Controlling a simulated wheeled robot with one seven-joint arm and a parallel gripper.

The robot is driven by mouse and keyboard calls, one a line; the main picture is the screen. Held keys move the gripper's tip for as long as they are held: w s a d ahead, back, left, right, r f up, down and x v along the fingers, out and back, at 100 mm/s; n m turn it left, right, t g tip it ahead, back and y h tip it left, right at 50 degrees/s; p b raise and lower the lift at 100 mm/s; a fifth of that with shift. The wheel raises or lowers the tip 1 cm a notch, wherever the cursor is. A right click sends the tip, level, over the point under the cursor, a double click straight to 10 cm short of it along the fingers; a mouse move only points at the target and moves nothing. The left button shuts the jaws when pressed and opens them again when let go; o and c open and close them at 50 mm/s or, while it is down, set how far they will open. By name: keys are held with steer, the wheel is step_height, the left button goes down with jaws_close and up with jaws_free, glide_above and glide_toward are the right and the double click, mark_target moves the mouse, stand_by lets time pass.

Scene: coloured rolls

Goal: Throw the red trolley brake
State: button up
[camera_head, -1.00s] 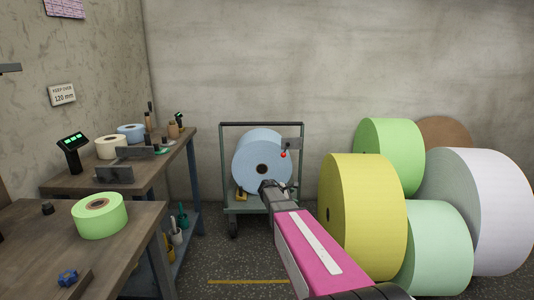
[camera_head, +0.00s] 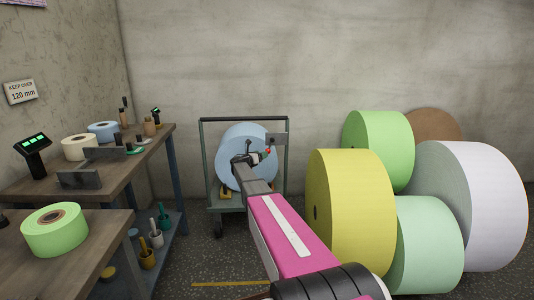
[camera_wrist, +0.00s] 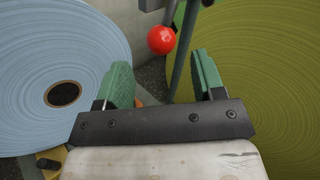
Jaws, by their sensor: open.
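The red brake knob (camera_wrist: 161,40) shows at the top middle of the wrist view, on a grey lever. It lies beyond the fingertips, in line with the gap between them. In the head view my gripper (camera_head: 252,157) is in front of the blue roll, just left of the knob.
The trolley carries a large blue roll (camera_head: 240,178). A yellow roll (camera_head: 355,210) and several other big rolls stand to the right. Workbenches (camera_head: 35,187) with small rolls and tools are at the left. The floor before the trolley has a yellow line (camera_head: 230,284).

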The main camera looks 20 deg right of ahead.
steer(key=x, duration=0.6)
jaws_close()
steer(key=shift+r, duration=0.1)
